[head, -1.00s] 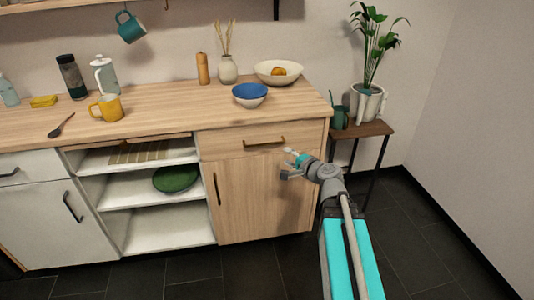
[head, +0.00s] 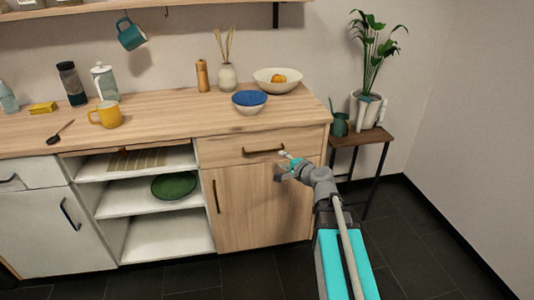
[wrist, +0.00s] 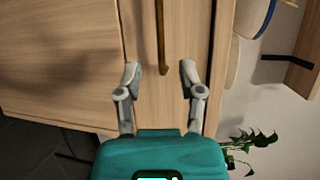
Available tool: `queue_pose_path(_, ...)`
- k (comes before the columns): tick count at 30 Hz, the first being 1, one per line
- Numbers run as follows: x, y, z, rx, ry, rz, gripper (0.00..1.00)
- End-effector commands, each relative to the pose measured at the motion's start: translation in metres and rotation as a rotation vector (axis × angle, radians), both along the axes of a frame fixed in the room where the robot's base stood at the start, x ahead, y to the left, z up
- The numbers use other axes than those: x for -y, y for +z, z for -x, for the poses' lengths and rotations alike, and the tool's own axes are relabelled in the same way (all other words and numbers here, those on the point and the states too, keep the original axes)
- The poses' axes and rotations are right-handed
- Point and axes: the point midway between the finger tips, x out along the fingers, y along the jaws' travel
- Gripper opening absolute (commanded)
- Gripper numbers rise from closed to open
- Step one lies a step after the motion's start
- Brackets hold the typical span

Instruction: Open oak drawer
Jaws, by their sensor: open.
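The oak drawer (head: 222,149) is the pale wooden front under the right part of the counter, and it looks shut. Its dark brass bar handle (head: 263,151) runs across the front. In the wrist view the handle (wrist: 161,35) appears upright, its near end lying between the lines of my two fingertips. My gripper (head: 284,165) is open and empty, just right of and slightly below the handle. In the wrist view both grey fingers of my gripper (wrist: 160,70) are spread on either side of the handle's end; whether they touch it I cannot tell.
An oak cupboard door (head: 262,205) with an upright handle is below the drawer. A blue bowl (head: 249,98) and a cream bowl (head: 277,83) stand on the counter above. A plant stand (head: 362,136) is to the right. Dark floor lies clear in front.

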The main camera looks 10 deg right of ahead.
Motion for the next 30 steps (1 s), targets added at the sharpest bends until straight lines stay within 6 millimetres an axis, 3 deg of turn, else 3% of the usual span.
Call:
queue_pose_path(15, -0.031, -0.016, -0.073, 0.000, 0.002, 0.000, 0.50)
queue_pose_path(21, -0.038, -0.019, -0.089, 0.000, 0.002, -0.001, 0.50)
queue_pose_path(30, -0.040, -0.019, -0.093, 0.000, 0.001, -0.001, 0.50)
